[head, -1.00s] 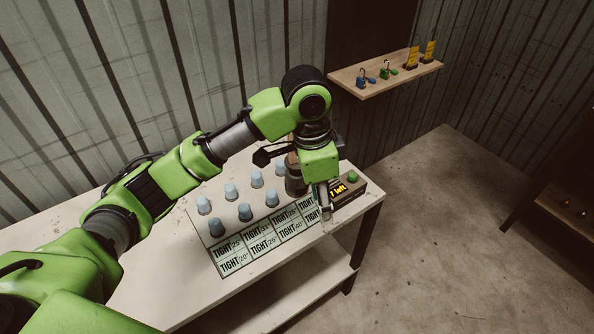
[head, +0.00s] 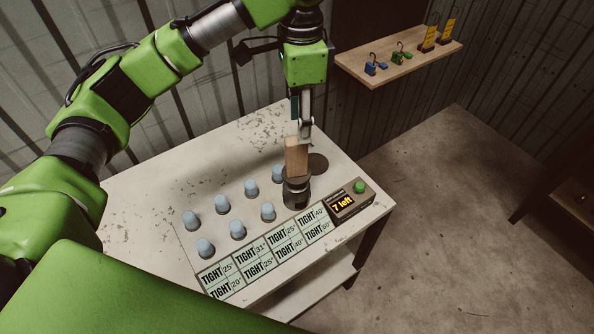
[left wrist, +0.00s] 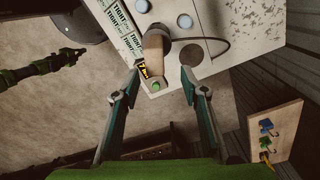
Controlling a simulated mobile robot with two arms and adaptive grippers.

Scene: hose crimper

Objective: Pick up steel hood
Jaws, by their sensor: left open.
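The steel hood is a dark grey cylinder (head: 296,192) with an upright tan wooden handle (head: 296,155). It stands on the board at the right end of the peg rows. My left gripper (head: 303,128) is open and points down just above the handle. In the left wrist view the open fingers of my left gripper (left wrist: 160,74) spread to either side, with the wooden handle (left wrist: 153,48) ahead of the gap. No contact is clear. A green arm with a dark end, seemingly my right gripper (left wrist: 72,52), shows at the left; its jaws are too small to read.
Several pale blue caps (head: 222,204) stand in rows left of the hood. Labelled cards (head: 262,262) lie in front. A box reads "7 left" (head: 343,205) beside a green button (head: 359,187). A dark disc (head: 318,163) lies behind the hood. A wall shelf (head: 400,64) is at the back right.

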